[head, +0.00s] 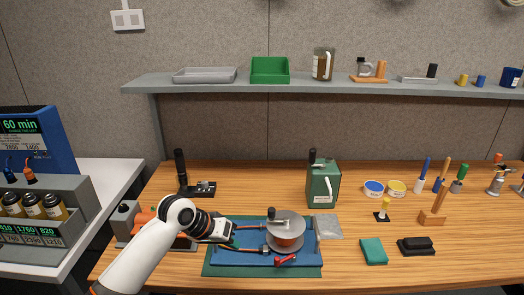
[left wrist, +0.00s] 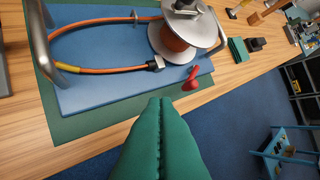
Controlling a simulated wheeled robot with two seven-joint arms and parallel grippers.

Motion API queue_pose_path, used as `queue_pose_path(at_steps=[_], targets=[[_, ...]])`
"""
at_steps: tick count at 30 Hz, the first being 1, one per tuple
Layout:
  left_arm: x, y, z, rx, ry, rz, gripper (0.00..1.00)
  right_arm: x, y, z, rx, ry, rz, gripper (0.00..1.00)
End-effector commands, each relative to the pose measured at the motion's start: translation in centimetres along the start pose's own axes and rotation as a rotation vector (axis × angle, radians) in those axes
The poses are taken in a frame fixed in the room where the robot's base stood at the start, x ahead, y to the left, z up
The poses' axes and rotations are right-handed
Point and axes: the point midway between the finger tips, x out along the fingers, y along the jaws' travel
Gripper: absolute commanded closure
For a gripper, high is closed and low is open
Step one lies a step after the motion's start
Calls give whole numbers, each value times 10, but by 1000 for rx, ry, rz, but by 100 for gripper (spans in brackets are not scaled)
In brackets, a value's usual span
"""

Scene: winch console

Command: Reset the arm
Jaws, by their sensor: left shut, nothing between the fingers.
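My left gripper (head: 234,240) reaches in from the left over the left part of a blue board (head: 240,258). In the left wrist view its green fingers (left wrist: 160,108) are pressed together with nothing between them. A grey winch drum (head: 286,232) with a dark upright knob stands on the board, and it also shows in the left wrist view (left wrist: 185,38). A small red lever (head: 286,260) lies at the board's front edge; in the left wrist view the red lever (left wrist: 191,78) is beyond the fingertips, apart from them. My right gripper is not in view.
An orange cable (left wrist: 95,71) loops from the drum across the board. A metal handle (left wrist: 43,50) rises at the board's left. A green crank box (head: 322,185) stands behind; a teal block (head: 373,251) and black brush (head: 416,246) lie right. Front right table is clear.

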Motion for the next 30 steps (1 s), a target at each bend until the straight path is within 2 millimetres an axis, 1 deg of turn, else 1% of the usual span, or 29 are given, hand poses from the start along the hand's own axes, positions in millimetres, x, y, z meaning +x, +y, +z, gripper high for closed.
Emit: queue_pose_path(at_steps=[1, 2, 4, 5, 6, 8, 9, 11, 12, 15, 18, 21, 30], targets=[[7, -2, -13, 8, 10, -1, 100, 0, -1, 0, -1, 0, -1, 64], [11, -3, -22, 16, 14, 3, 100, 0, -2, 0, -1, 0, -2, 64], [22, -4, -51, 39, 26, 15, 100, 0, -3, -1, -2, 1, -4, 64], [26, -6, -65, 49, 30, 21, 100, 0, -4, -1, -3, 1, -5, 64], [31, -7, -85, 63, 33, 32, 100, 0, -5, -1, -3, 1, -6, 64], [35, -8, -116, 80, 36, 56, 100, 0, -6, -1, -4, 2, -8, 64], [35, -8, -136, 88, 37, 74, 100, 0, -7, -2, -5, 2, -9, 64], [33, -6, -166, 96, 40, 107, 100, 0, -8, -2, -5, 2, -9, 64], [30, -5, -185, 97, 43, 130, 100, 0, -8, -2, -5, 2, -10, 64], [18, 0, -227, 92, 51, 195, 100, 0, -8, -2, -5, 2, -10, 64], [4, 6, -257, 84, 62, 254, 100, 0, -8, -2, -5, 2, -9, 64], [-9, 11, -281, 76, 76, 305, 100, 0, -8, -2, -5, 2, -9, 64], [-49, 22, -334, 47, 122, 433, 100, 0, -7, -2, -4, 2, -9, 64]])
